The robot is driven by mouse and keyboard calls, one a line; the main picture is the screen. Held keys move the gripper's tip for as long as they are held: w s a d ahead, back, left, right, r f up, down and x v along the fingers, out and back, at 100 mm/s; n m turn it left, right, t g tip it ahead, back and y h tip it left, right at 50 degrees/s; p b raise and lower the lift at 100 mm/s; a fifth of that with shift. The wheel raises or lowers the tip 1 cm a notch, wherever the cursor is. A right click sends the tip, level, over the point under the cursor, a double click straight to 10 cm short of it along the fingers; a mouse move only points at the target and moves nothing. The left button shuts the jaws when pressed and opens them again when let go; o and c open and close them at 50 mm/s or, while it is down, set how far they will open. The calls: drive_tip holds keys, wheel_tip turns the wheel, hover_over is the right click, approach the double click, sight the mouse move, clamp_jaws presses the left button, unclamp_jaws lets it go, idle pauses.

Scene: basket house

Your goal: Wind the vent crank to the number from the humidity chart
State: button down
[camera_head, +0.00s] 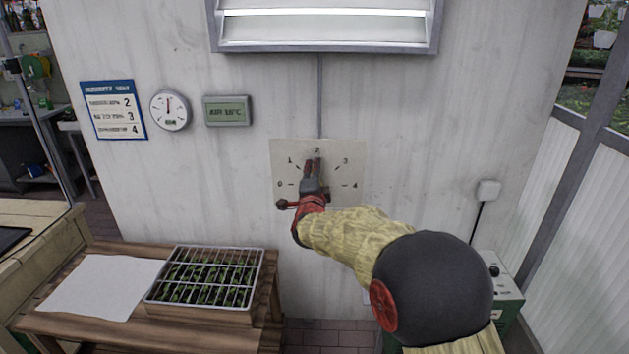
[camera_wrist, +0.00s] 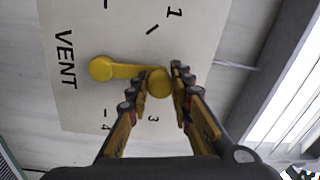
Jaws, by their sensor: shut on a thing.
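The vent dial plate (camera_head: 350,172) on the wall is pale, with marks 0 to 4 in an arc. In the wrist view the yellow crank runs from its hub (camera_wrist: 103,68) to a round knob (camera_wrist: 158,82) between my fingers. The crank points away from the word VENT, between the 1 and the 3, toward the 2's place. My gripper (camera_head: 313,165) is shut on the knob, just below the 2 in the head view, and hides the crank there. The blue-framed humidity chart (camera_head: 113,110) has rows ending in 2, 3 and 4; its wording is blurred.
A round gauge (camera_head: 169,110) hangs beside the chart, its needle about upright. A small display (camera_head: 227,111) is too blurred to read surely. Louvres (camera_head: 325,28) sit above. A wooden table (camera_head: 150,330) with a seedling tray (camera_head: 205,280) stands below left; a green box (camera_head: 507,300) is at right.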

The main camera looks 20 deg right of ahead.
drive_tip(key=shift+d+r+m+b, duration=0.1)
drive_tip(key=shift+d+m+b, duration=0.2)
drive_tip(key=shift+m, duration=0.1)
drive_tip(key=c, duration=1.6)
unclamp_jaws()
drive_tip(key=shift+o, duration=0.2)
drive_tip(key=shift+s, duration=0.1)
drive_tip(key=v, duration=1.2)
drive_tip(key=shift+f, duration=0.2)
